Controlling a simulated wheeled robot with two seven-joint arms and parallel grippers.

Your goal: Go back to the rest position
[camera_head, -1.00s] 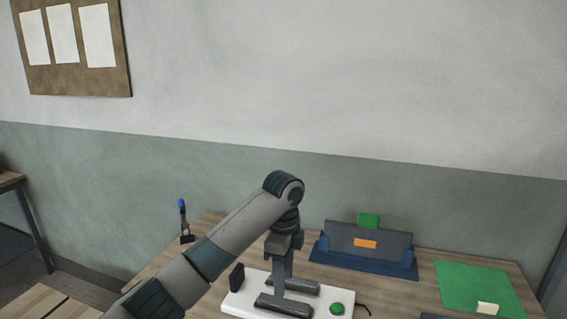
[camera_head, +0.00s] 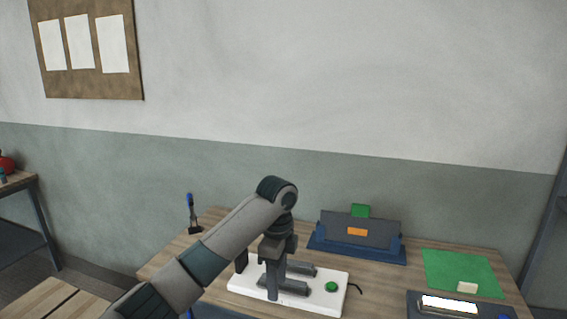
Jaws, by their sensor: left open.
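My left arm comes in from the bottom left, and its gripper (camera_head: 275,282) points down over a white board (camera_head: 318,306). The gripper is open. Grey bars (camera_head: 300,267) and a green button (camera_head: 331,287) are on this board. The gripper overlaps the bars in the picture, and I cannot tell whether it touches them. My right gripper is not in view.
A blue stand (camera_head: 345,251) holds a dark grey piece with an orange label. A green mat (camera_head: 455,272) bears a pale block (camera_head: 467,287). A dark device (camera_head: 489,311) lies at the front right. A blue-handled brush (camera_head: 192,215) stands at the left.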

